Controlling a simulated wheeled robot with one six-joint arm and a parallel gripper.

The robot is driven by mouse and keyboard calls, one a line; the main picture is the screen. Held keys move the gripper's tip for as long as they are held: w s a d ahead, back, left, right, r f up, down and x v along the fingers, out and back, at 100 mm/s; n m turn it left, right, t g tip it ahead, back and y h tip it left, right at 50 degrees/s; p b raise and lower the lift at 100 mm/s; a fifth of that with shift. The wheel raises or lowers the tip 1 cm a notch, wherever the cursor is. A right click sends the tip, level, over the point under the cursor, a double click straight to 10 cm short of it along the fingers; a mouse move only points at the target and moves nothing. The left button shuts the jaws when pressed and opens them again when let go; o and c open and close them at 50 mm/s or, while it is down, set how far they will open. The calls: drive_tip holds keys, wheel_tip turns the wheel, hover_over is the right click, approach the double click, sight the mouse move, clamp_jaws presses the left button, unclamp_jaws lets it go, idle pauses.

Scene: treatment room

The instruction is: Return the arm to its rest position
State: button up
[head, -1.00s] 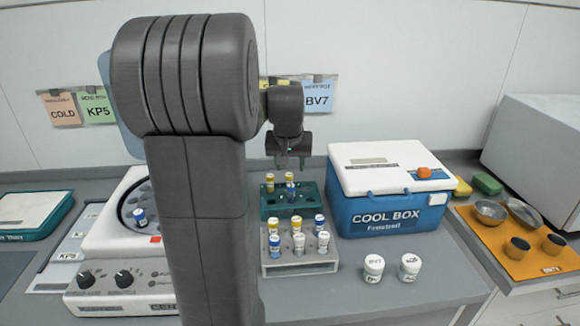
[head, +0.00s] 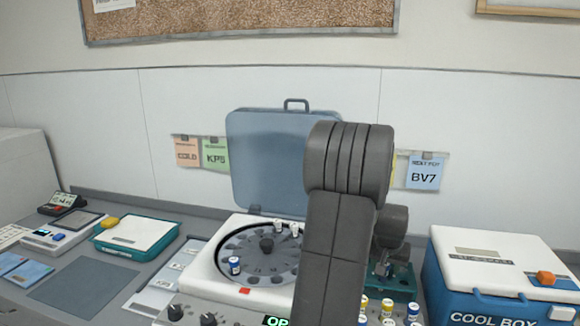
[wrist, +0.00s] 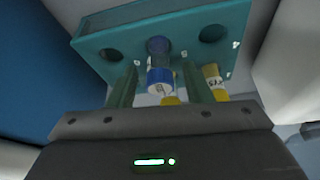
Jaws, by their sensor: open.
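My arm stands upright in the head view, with my gripper (head: 384,266) behind it, partly hidden, over the teal rack (head: 405,284). In the wrist view my gripper (wrist: 160,84) is open. A blue-capped tube (wrist: 160,78) shows between its two fingers, in line with a hole of the teal rack (wrist: 100,32); I cannot tell whether the fingers touch it. A yellow-capped tube (wrist: 213,76) is beside the right finger.
The centrifuge (head: 205,283) has its lid (head: 268,160) raised and a blue-capped tube (head: 234,265) in its rotor. The cool box (head: 490,262) is at the right. Several capped tubes (head: 387,307) stand in front of the teal rack. A teal-rimmed tray (head: 135,236) lies at the left.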

drive_tip(key=shift+r, duration=1.1)
